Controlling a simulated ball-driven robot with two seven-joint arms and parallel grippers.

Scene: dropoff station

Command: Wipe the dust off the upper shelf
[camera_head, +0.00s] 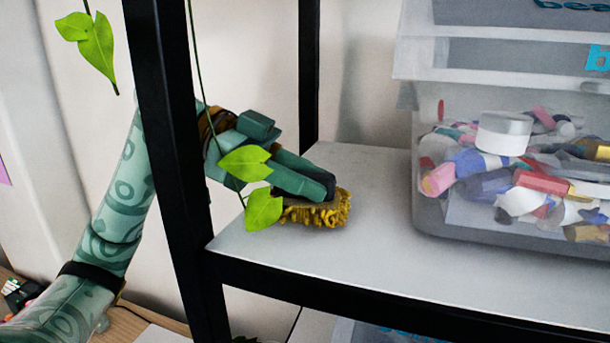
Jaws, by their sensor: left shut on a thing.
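The upper shelf (385,250) is a pale board in a black metal frame. My left gripper (322,188) reaches in from the left, behind the front black post. It is shut on a duster (318,214) with yellow bristles and a brownish top. The bristles are down on or just above the shelf's left part; I cannot tell whether they press on it. No separate patch of dust stands out on the board. Leaves hang in front of part of the gripper and duster. My right gripper is not in view.
A clear plastic bin (455,222) full of colourful bottles and tubes fills the shelf's right side. The black front post (172,150) and hanging vine leaves (247,163) stand close to my left arm. Bare board lies between duster and bin.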

